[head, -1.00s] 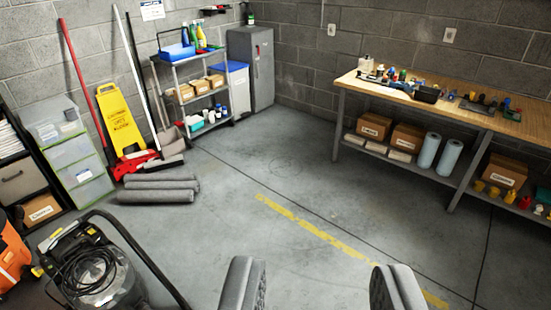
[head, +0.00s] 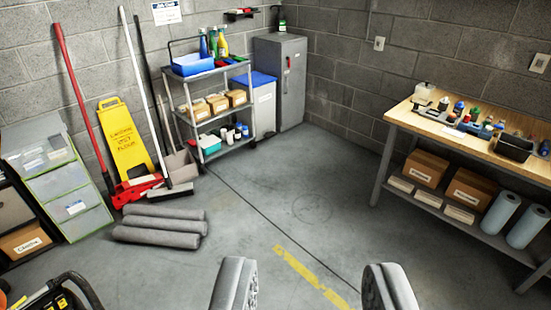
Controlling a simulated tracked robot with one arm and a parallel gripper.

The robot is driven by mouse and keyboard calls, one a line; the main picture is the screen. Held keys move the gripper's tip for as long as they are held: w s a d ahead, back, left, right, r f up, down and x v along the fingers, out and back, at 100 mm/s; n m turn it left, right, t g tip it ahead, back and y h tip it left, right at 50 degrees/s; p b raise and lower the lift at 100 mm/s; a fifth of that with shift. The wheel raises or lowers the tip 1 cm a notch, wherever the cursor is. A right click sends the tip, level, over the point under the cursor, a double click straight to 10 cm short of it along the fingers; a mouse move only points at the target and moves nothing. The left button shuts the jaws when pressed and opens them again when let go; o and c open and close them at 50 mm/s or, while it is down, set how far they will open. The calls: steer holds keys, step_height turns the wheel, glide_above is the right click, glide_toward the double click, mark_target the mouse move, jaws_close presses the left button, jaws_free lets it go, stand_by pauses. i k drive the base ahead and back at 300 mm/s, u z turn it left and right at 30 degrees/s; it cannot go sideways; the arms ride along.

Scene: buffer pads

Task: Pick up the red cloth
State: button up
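My gripper (head: 312,288) shows at the bottom of the head view. Its two grey padded fingers are wide apart with only floor seen between them. Small red and green patches (head: 228,61) lie on the top shelf of a grey metal cart (head: 222,72), right of a blue caddy (head: 193,65). They are too small to tell whether one is the red cloth. The cart stands against the back wall, well away from my gripper. I make out no other clear red cloth.
Grey rolls (head: 158,233) lie on the floor at left, by a yellow wet-floor sign (head: 125,138) and a red-handled mop. A wooden workbench (head: 455,135) stands at right. A grey cabinet (head: 290,80) is beside the cart. The middle floor is open.

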mark_target(219, 64)
steer(key=u, duration=0.15)
steer(key=i, duration=1.75)
steer(key=u, duration=0.3)
steer(key=i, duration=2.4)
steer(key=u, duration=0.15)
